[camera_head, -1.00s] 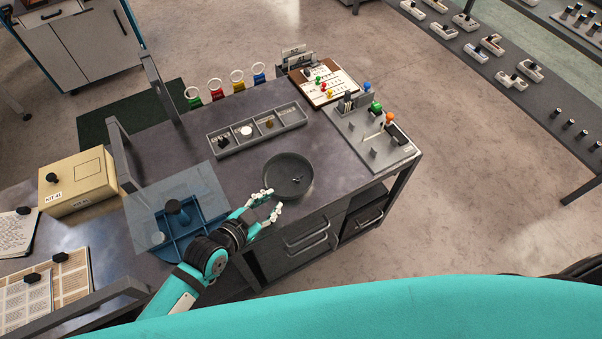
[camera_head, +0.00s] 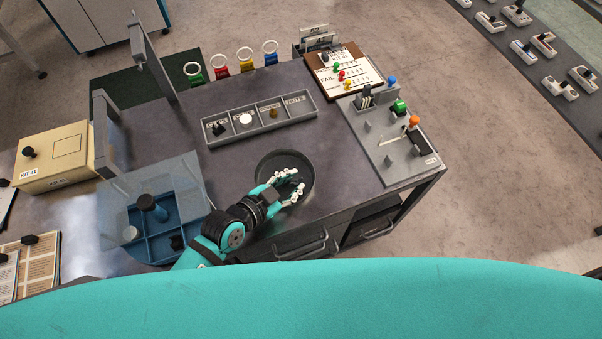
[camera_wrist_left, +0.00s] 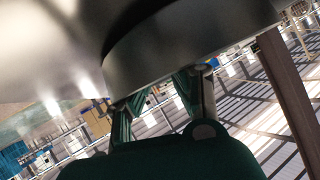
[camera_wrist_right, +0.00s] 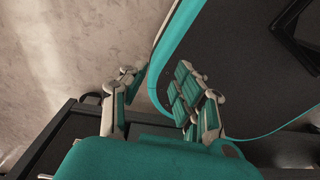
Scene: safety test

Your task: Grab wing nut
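A round dark dish (camera_head: 266,165) sits near the front edge of the grey workbench (camera_head: 232,168). My left gripper (camera_head: 298,183) reaches over the dish from the lower left, its white fingertips bent over the bowl with a gap between them. No wing nut can be made out in the dish now; the hand covers much of it. In the left wrist view my left fingers (camera_wrist_left: 160,105) stand apart below a large metallic curved surface. My right gripper (camera_wrist_right: 160,95) shows only in the right wrist view, fingers apart and empty, beside my teal body.
A compartment tray (camera_head: 262,131) with small parts lies behind the dish. A blue bin with a clear lid (camera_head: 160,243) stands to the left, close to my left forearm. A grey fixture (camera_head: 385,150) and a clipboard (camera_head: 360,66) are at the right. A beige kit box (camera_head: 55,160) is far left.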

